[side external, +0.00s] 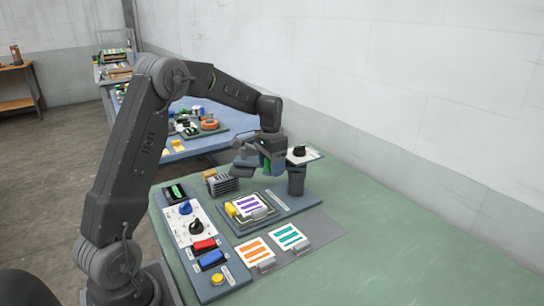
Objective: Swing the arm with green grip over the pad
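The swing arm (254,171) is a grey-blue block beside a dark upright post (296,181). It stands at the back of the press, beyond the pad. Its green grip (267,163) shows as a small strip at my gripper (264,161). My gripper is down at the grip, with its fingers partly hidden. I cannot tell whether they are closed on it. The pad (268,213) lies on the blue-grey base plate in front of the swing arm. A white card with purple stripes (250,205) lies on it, with a yellow piece (231,209) at its left.
A control panel (180,231) with a blue knob, a black knob, red and blue switches and a yellow button lies left. Orange-striped (256,250) and green-striped (288,236) cards stand in front. A grey finned block (222,185) is behind the pad. The green table is clear at right.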

